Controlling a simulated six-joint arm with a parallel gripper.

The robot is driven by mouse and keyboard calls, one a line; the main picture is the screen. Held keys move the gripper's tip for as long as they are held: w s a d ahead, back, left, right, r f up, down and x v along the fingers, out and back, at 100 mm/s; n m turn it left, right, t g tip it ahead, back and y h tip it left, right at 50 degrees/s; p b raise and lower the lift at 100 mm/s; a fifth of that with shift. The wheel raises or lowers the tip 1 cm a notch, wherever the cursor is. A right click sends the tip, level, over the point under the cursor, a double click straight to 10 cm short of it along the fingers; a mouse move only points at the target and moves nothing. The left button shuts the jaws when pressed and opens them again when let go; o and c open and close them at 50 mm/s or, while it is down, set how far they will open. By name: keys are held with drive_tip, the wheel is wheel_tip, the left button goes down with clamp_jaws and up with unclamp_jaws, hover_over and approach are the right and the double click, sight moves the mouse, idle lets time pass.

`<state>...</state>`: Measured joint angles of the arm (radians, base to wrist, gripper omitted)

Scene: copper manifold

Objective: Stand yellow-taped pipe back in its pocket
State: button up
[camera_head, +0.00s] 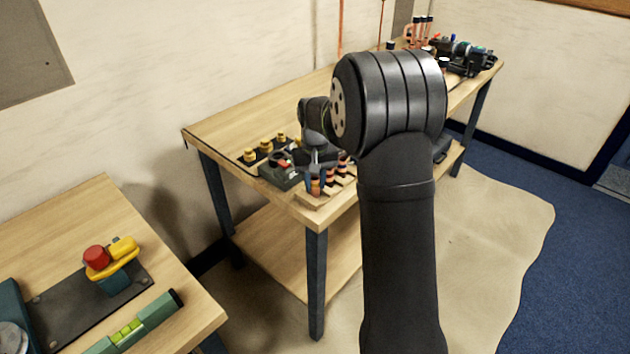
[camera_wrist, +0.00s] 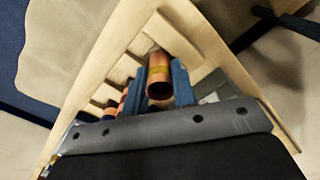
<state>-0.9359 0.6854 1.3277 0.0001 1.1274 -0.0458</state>
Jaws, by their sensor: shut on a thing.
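My gripper (camera_wrist: 160,82) is shut on the yellow-taped pipe (camera_wrist: 159,68). The pipe is a short copper tube with a yellow band, and its dark open end faces the wrist camera. The blue fingers lie on either side of it. The pipe is over the wooden rack (camera_wrist: 128,68) with its pockets; I cannot tell whether its foot is inside one. In the head view my gripper (camera_head: 315,178) is at the bench's near corner, over the rack (camera_head: 312,200). The pipe is small and partly hidden there.
Other copper pipes (camera_wrist: 109,112) stand close beside the held one in the rack. On the bench (camera_head: 225,127), several brass fittings (camera_head: 265,146) stand left of my gripper. Another table (camera_head: 60,220) at lower left holds a red-and-yellow device (camera_head: 110,262) and a green level (camera_head: 140,325).

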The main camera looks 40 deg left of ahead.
sight(315, 178)
drive_tip(key=shift+f, duration=0.2)
drive_tip(key=o, duration=1)
drive_tip(key=shift+r, duration=0.15)
wheel_tip(315, 178, up, 12)
drive_tip(key=shift+r, duration=0.1)
drive_tip(key=shift+f, duration=4.1)
